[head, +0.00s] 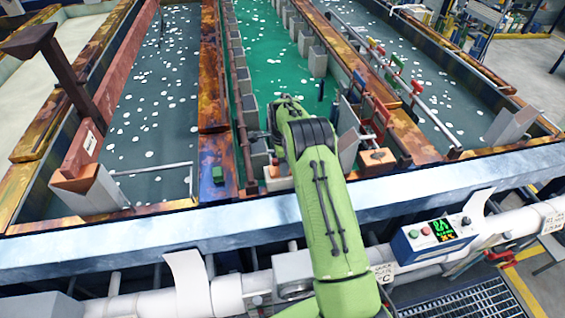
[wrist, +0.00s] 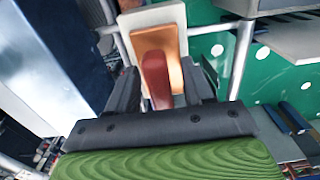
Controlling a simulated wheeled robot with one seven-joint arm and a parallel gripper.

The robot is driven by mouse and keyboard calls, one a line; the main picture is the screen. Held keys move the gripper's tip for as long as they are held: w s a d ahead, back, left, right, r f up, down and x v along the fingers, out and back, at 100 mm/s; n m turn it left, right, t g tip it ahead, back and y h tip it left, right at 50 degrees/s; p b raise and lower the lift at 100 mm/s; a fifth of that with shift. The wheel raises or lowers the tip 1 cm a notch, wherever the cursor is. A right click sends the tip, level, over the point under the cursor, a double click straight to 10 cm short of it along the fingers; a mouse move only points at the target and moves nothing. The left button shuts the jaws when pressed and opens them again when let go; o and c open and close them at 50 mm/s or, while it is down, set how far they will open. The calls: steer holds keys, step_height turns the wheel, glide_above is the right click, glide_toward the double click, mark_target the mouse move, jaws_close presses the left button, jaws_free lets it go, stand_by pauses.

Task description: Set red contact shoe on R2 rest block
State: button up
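In the wrist view, a red piece (wrist: 155,80), which looks like the red contact shoe, lies between the two dark fingers of my gripper (wrist: 161,70). A copper-orange pad (wrist: 167,42) on a pale grey block (wrist: 150,17) is right behind it. The red piece overlaps the pad; I cannot tell whether it rests on it. The fingers are spread, with a gap at the right finger. In the head view, my green arm hides most of the gripper. An orange-topped block (head: 279,178) shows by the arm, and another (head: 377,161) stands to its right. No R2 label is readable.
Long tanks with speckled liquid (head: 150,120) lie beyond a blue-grey front beam (head: 120,245). Red and green pieces hang along a rail (head: 425,107) at the right. A small green box (head: 217,174) sits left of my arm. A control box (head: 437,237) is at front right.

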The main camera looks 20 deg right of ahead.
step_height(320, 180, up, 13)
steer(key=s+a+r+n+t, duration=0.1)
steer(key=s+a+r+n, duration=0.2)
steer(key=s+r+n, duration=0.35)
steer(key=s+a+r+n+t, duration=0.2)
steer(key=s+a+r+n, duration=0.15)
steer(key=s+r, duration=0.55)
steer(key=s+a+r+n+t, duration=0.1)
steer(key=s+n, duration=0.1)
steer(key=s, duration=0.2)
steer(key=s+a+r+n, duration=0.2)
steer(key=s, duration=0.3)
steer(key=s+a+f+n+t, duration=0.1)
steer(key=s+f+n, duration=0.15)
steer(key=s, duration=0.35)
steer(key=s+a+f+n+t, duration=0.1)
steer(key=s+f+n, duration=0.1)
steer(key=s+n, duration=0.35)
steer(key=shift+m, duration=0.9)
steer(key=f+b, duration=0.2)
steer(key=f, duration=0.1)
steer(key=f+b, duration=0.1)
steer(key=b, duration=0.1)
steer(key=shift+s+d+f, duration=0.2)
steer(key=shift+s+f, duration=0.15)
steer(key=shift+f, duration=0.05)
